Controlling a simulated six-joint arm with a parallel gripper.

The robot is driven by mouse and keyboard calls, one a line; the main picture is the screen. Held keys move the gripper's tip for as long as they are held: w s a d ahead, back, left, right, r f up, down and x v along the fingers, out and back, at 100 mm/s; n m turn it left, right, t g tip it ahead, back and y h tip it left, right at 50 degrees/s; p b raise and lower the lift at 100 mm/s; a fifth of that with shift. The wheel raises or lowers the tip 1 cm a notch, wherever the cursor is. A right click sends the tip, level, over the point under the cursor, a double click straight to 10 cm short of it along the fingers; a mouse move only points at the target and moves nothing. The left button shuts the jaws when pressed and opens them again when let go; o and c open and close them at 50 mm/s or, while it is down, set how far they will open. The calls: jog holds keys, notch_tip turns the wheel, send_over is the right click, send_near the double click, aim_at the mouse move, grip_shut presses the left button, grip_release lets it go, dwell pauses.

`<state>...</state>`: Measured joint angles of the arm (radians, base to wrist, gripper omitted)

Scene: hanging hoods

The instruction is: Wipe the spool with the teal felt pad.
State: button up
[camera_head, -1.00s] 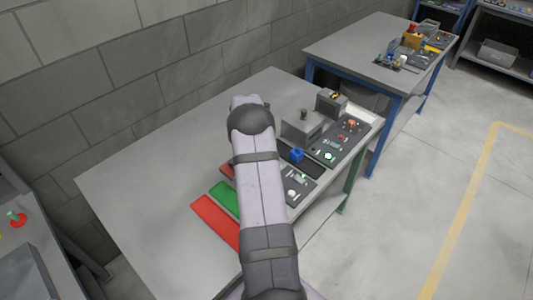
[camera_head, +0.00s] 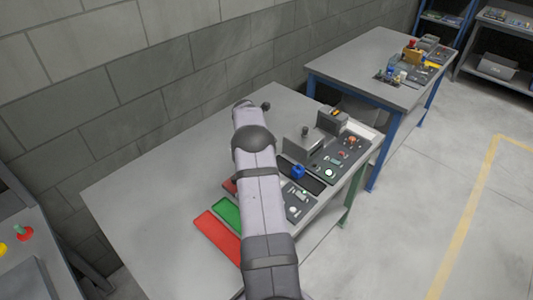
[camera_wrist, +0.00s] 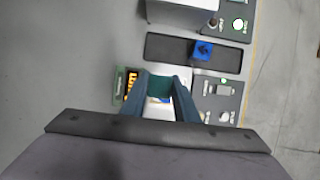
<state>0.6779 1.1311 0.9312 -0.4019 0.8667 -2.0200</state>
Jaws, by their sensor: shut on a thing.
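My gripper (camera_wrist: 160,90) shows in the wrist view with its two fingers shut on the teal felt pad (camera_wrist: 159,81), which spans the gap between them. In the head view my arm hides the gripper and the pad. A small blue piece (camera_wrist: 203,49) sits in a dark tray (camera_wrist: 170,47) ahead and to the right of the fingers, apart from the pad. It also shows in the head view (camera_head: 298,171). I cannot tell for sure whether this blue piece is the spool. A white item lies partly visible beneath the fingers.
Control panels (camera_head: 347,152) with knobs line the bench's right edge. A grey box (camera_head: 302,143) and a smaller box with an orange display (camera_head: 332,121) stand behind the tray. Red (camera_head: 216,236) and green (camera_head: 226,212) strips lie left of my arm. The bench's left side is clear.

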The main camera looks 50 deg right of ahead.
jog(key=shift+r+p, duration=0.85)
jog(key=shift+r, duration=0.65)
jog(key=shift+r, duration=0.15)
